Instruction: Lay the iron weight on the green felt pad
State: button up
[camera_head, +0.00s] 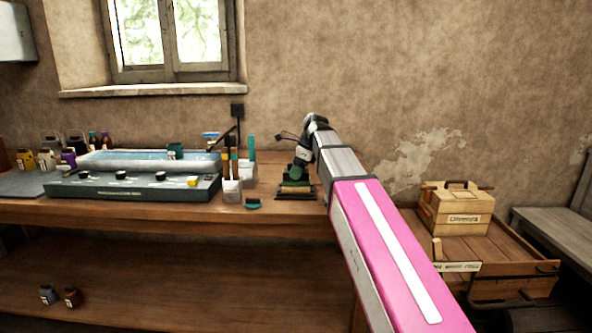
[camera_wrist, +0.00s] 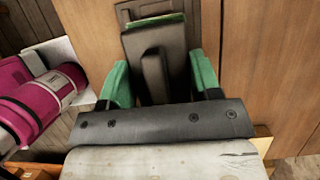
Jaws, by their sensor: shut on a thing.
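My gripper (camera_wrist: 158,74) has green fingers and is shut on the dark iron weight (camera_wrist: 155,66), which sits between them in the wrist view. A strip of green, seemingly the felt pad (camera_wrist: 160,20), shows just beyond the weight, with a dark border around it. The weight hides most of the pad, and I cannot tell whether the two touch. In the head view my gripper (camera_head: 300,172) points down low over the right part of the workbench, above a small dark-and-tan stack. The weight and pad are too small to separate there.
The workbench (camera_head: 130,212) holds a long water tray (camera_head: 150,160), a dark control box (camera_head: 130,186) and a white brush holder (camera_head: 232,188) left of my gripper. Several bottles stand at the far left. A wooden box (camera_head: 458,208) sits on a lower stand at right.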

jog(key=shift+f, duration=0.1)
dwell(0.6)
jog(key=o, duration=1.4)
